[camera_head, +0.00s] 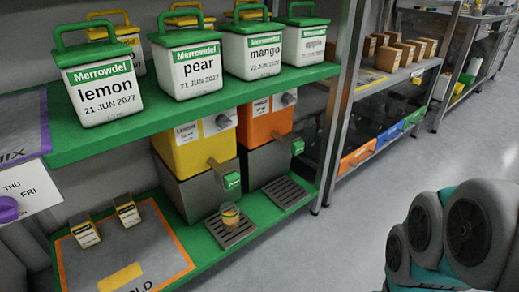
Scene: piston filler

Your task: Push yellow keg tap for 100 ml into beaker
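The yellow keg (203,150) stands on a grey base on the lower green shelf, its label reading something like "LEMON" with small print I cannot read. Its tap (231,181) has a green handle and sticks out at the front right. A small beaker (230,215) stands upright on the slotted drip tray below that tap and shows a yellow-orange colour; its fill level is too small to read. An orange keg (262,125) with its own green-handled tap (297,146) is just right. My arm shows at the lower right, away from the shelf; my gripper is out of view.
Lidded tubs, lemon (98,90), pear (188,70) and mango (253,56), line the upper green shelf (160,117) above the kegs. Two small yellow-and-white items (84,232) stand on an orange-edged mat at lower left. The floor (350,215) is clear.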

